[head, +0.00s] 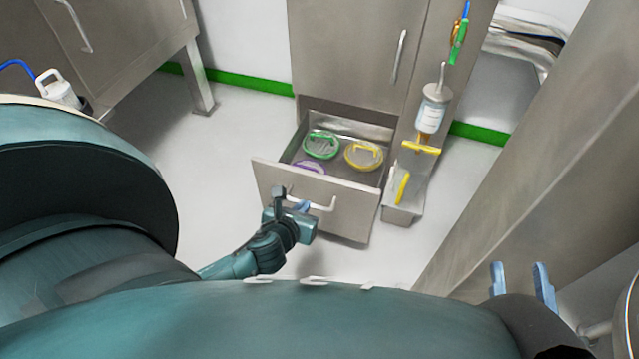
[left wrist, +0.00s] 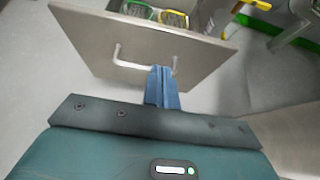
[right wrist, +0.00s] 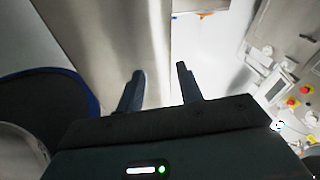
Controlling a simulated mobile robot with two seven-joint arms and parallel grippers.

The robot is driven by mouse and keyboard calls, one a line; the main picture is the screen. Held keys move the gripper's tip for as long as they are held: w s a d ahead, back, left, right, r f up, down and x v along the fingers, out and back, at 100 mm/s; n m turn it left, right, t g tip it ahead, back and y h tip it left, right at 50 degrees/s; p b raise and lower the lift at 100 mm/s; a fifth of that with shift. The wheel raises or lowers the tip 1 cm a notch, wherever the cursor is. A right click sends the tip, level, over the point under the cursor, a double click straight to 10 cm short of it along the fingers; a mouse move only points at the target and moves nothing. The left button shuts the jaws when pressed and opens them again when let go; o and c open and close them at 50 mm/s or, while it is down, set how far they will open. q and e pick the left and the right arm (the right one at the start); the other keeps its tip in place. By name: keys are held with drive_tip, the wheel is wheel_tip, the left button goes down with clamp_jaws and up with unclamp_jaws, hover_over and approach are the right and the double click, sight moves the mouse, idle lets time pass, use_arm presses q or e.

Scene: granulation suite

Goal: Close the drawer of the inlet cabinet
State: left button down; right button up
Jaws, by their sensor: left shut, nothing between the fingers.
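The inlet cabinet (head: 350,50) is grey metal with a tall door above a drawer. The drawer (head: 345,212) is pulled open; its front and bar handle also show in the left wrist view (left wrist: 110,45). My left gripper (head: 302,206) is shut and empty, in front of the drawer front by the handle. In the left wrist view its fingertips overlap the handle's right end; contact cannot be told. My right gripper (head: 522,280) is open and empty, far right of the drawer.
A large grey post (head: 540,150) stands between the drawer and my right gripper. Another cabinet (head: 120,45) is at left. Floor left of the drawer is clear.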

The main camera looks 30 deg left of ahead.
drive_tip(key=shift+w+a+f+m+b, duration=0.1)
drive_tip(key=shift+a+f+m+b, duration=0.2)
drive_tip(key=shift+b, duration=0.95)
drive_tip(key=shift+y+b, duration=0.4)
drive_tip(key=shift+b, duration=0.25)
drive_tip(key=shift+a, duration=0.1)
use_arm(q)
drive_tip(key=w+r+x, duration=0.1)
drive_tip(key=x, duration=0.8)
drive_tip(key=shift+w+r, duration=0.2)
drive_tip(key=shift+w, duration=0.05)
use_arm(e)
drive_tip(key=shift+r, duration=0.2)
use_arm(q)
drive_tip(key=shift+a, duration=0.1)
use_arm(e)
drive_tip(key=shift+r, duration=0.1)
